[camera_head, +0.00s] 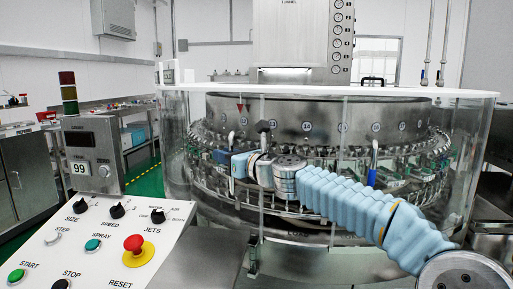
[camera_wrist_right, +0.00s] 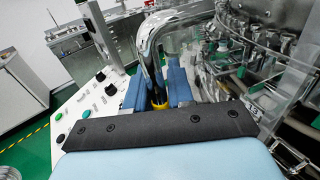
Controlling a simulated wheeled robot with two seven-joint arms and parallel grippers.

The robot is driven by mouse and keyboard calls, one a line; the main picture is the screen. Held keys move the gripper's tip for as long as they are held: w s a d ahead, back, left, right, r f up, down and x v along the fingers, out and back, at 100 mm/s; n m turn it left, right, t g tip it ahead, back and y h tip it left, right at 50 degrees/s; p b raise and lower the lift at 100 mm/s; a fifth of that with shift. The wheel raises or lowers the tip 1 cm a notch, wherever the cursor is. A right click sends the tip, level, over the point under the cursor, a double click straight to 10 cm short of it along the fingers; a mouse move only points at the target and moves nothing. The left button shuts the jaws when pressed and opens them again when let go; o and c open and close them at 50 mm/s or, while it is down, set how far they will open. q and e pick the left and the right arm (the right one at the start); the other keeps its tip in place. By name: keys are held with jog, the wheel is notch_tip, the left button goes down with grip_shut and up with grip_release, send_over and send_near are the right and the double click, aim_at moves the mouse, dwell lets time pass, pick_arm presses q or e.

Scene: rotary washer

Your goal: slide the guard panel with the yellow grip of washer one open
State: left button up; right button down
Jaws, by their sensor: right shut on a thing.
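The washer (camera_head: 320,112) is a round steel machine behind clear guard panels (camera_head: 300,225) with a white top rim. My right gripper (camera_head: 238,162) reaches in from the right to the front panel. In the right wrist view its two blue fingers (camera_wrist_right: 157,88) are shut around the yellow grip (camera_wrist_right: 158,101), which shows low between them. A bent chrome bar (camera_wrist_right: 149,52) rises from there and curves right. In the head view the gripper hides the yellow grip. A blue-gripped handle (camera_head: 373,155) stands farther right. My left gripper is not in view.
A control panel (camera_head: 100,235) with a red stop button (camera_head: 134,246) stands at the front left. A display box (camera_head: 90,155) with a signal tower (camera_head: 69,92) is behind it. Steel benches (camera_head: 22,170) line the left. Green floor (camera_head: 148,182) shows between.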

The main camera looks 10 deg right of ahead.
aim_at(201, 148)
jog(key=shift+h, duration=0.3)
jog(key=x, duration=0.5)
jog(key=s+a+x, duration=0.1)
jog(key=x, duration=0.2)
jog(key=shift+w+a+r+p, duration=0.1)
jog(key=shift+w+r+p, duration=0.05)
jog(key=shift+p, duration=0.15)
jog(key=shift+w+a+r, duration=0.1)
jog(key=shift+w+a, duration=0.15)
jog(key=shift+a, duration=0.2)
jog(key=c, duration=1.4)
grip_release()
jog(key=shift+d, duration=0.1)
jog(key=shift+o, duration=0.2)
